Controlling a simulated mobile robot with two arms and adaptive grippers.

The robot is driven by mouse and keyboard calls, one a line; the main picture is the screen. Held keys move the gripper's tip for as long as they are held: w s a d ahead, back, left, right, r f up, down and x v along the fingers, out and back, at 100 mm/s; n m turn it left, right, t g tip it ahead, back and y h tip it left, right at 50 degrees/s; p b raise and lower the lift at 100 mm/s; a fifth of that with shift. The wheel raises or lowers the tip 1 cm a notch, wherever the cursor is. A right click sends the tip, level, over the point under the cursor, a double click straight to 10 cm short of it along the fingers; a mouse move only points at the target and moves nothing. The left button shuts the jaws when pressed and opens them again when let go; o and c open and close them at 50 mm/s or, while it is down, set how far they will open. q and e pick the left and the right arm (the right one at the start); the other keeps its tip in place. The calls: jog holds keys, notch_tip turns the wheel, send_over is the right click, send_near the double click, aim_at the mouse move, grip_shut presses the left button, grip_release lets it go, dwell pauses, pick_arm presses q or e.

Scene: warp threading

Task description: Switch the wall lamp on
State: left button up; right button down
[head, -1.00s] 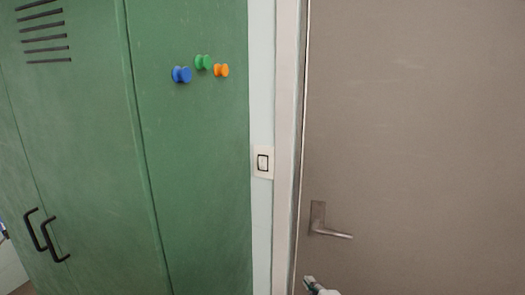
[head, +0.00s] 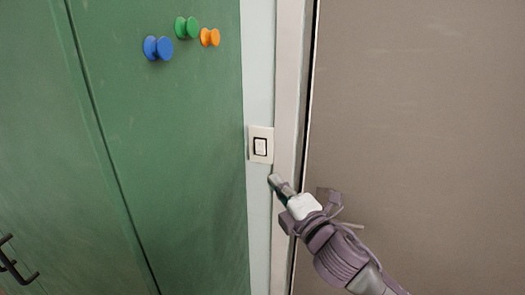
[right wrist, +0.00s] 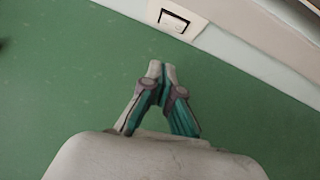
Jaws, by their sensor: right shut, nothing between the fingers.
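The wall switch (head: 260,145) is a white plate with a dark-framed rocker on the narrow pale wall strip between the green locker and the door frame. It also shows at the top of the right wrist view (right wrist: 178,19). My right gripper (head: 273,181) is shut and empty, with its fingertips a little below and right of the switch in the head view. In the right wrist view its fingertips (right wrist: 161,67) point toward the switch and look apart from it. The lamp is not in view. My left gripper is not in view.
A black handle (head: 15,265) sticks out at lower left. A grey-brown door (head: 430,120) and its pale frame (head: 290,90) are on the right.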

jog(key=p, duration=0.2)
send_near(258, 142)
jog(key=a, duration=0.4)
jog(key=w+p, duration=0.1)
jog(key=w, duration=0.4)
jog(key=shift+d, duration=0.1)
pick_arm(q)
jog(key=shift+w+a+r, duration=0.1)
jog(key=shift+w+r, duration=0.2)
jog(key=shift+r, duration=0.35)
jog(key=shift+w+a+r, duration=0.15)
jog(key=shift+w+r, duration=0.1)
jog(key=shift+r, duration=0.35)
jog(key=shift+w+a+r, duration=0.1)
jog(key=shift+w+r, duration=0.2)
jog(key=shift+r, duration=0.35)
pick_arm(e)
jog(key=shift+w+d, duration=0.2)
jog(key=shift+w, duration=0.2)
pick_arm(q)
jog(key=shift+p, duration=0.3)
pick_arm(e)
jog(key=shift+w+d+r+p, duration=0.15)
jog(key=shift+r+p, duration=0.25)
jog(key=shift+p, duration=0.8)
jog(key=shift+f+b, duration=0.35)
jog(key=shift+b, duration=0.1)
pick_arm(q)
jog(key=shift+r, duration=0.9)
